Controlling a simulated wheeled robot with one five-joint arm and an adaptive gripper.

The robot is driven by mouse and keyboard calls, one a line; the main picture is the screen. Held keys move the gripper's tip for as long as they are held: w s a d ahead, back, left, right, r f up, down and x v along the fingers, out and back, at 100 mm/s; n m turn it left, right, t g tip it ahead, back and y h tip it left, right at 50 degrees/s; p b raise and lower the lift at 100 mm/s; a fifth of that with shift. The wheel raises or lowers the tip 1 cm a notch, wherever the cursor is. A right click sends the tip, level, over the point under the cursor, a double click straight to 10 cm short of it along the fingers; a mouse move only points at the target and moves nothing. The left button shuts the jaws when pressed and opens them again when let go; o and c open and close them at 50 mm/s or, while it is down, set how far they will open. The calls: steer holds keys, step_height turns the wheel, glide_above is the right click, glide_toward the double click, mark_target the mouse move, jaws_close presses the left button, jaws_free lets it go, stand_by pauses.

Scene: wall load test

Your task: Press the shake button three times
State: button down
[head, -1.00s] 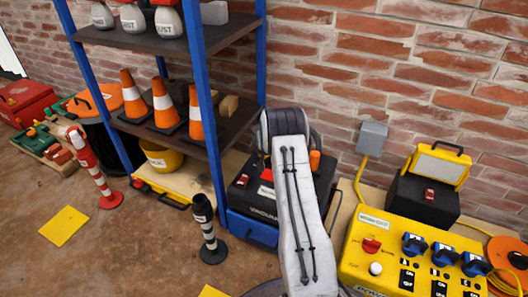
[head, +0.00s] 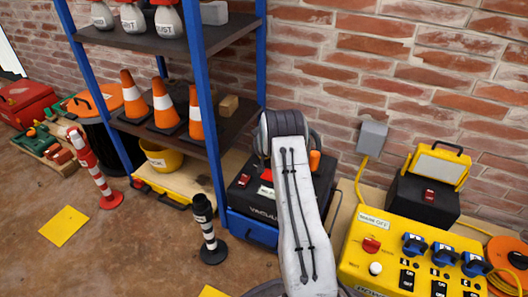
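A yellow control panel (head: 357,251) stands at the lower right in the head view. It carries a small label (head: 373,222) that is too small to read surely, a red switch (head: 371,244), a white round button (head: 376,268) and several blue-capped sockets (head: 414,245). I cannot tell surely which control is the shake button. My pale arm link rises from the bottom to a dark joint left of the panel. My gripper is hidden beyond this joint, so its fingers do not show. The arm stands apart from the panel in the picture.
A black and blue vacuum (head: 248,207) sits behind my arm. A blue-posted shelf (head: 202,95) with cones stands at the left. A black-and-white post (head: 208,230) is on the floor. A grey wall box (head: 371,136) and a yellow-framed lamp (head: 439,166) are behind the panel.

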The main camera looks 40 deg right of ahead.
steer(key=shift+f, duration=0.4)
stand_by(0.4)
steer(key=shift+r, duration=0.15)
steer(key=shift+r+p, duration=0.65)
steer(key=shift+r, duration=0.55)
steer(key=shift+r, duration=0.15)
steer(key=shift+r+p, duration=1.25)
steer(key=shift+r, duration=1.15)
steer(key=c, duration=1.9)
jaws_free()
steer(key=shift+c, duration=0.2)
steer(key=shift+r+b, duration=0.75)
steer(key=shift+r, duration=1.15)
jaws_close()
steer(key=shift+f, duration=0.1)
